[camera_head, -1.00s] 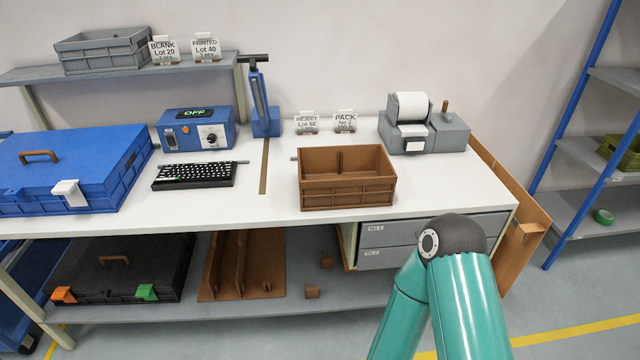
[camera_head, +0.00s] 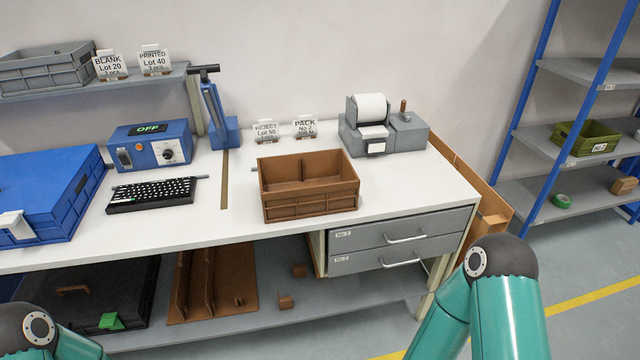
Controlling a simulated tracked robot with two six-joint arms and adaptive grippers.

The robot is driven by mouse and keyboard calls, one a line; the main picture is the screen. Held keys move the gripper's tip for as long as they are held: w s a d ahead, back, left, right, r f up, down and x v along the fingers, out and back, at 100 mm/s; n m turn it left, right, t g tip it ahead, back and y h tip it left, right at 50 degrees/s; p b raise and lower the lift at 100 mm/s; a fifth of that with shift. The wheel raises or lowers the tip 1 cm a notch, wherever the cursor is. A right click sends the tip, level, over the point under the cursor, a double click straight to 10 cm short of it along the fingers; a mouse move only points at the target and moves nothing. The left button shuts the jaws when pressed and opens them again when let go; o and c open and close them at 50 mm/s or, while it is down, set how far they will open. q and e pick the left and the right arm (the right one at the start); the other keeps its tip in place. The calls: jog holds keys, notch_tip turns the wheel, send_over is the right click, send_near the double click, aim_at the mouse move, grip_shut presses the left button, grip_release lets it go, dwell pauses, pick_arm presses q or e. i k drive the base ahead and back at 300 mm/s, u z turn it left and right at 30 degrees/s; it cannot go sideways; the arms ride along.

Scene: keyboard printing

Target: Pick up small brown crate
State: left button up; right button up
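The small brown crate (camera_head: 310,205) stands upright on the white table, right of the keyboard and in front of the label printer. It is open at the top, has a divider inside and looks empty. Nothing of mine touches it. Only teal links and dark joints of my two arms show, at the lower left and lower right of the head view. Both grippers are out of view.
On the white table (camera_head: 235,230) are a keyboard (camera_head: 152,194), a blue control box (camera_head: 150,146), a blue case (camera_head: 45,190), a blue press (camera_head: 219,118), sign cards (camera_head: 305,127) and a grey label printer (camera_head: 385,135). Grey drawers (camera_head: 400,237) sit below. A blue-framed shelf stands right.

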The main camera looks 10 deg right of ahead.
aim_at(309, 184)
jog(key=z, duration=0.1)
jog(key=i, duration=0.95)
jog(key=u, duration=0.6)
